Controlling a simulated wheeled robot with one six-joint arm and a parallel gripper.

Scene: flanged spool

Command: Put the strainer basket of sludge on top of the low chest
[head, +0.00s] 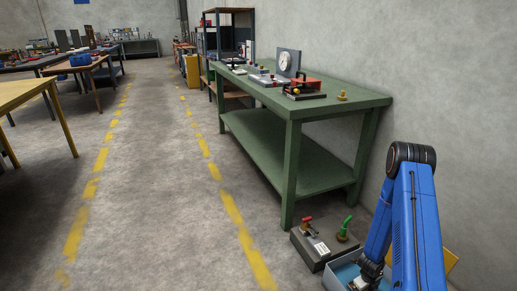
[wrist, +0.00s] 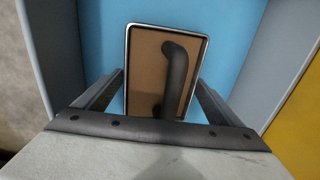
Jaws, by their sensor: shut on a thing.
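The strainer basket (wrist: 144,72) is a small rectangular metal-rimmed tray with flat brown sludge and a dark curved handle, seen in the wrist view. My gripper (wrist: 160,80) is shut on it, one finger at each long side. The basket is over the blue floor of a grey-walled bin; whether it touches the floor I cannot tell. In the head view my gripper (head: 368,282) is low in the bin (head: 341,274) at the bottom right, and the basket is hidden there. A low dark grey box (head: 318,248), which looks like the low chest, stands left of the bin.
A red-handled fitting (head: 306,226) and a green-handled fitting (head: 344,229) stand on or by the dark box. A green workbench (head: 300,100) with a lower shelf stands behind. A yellow thing (head: 451,262) is right of the bin. The floor to the left is clear.

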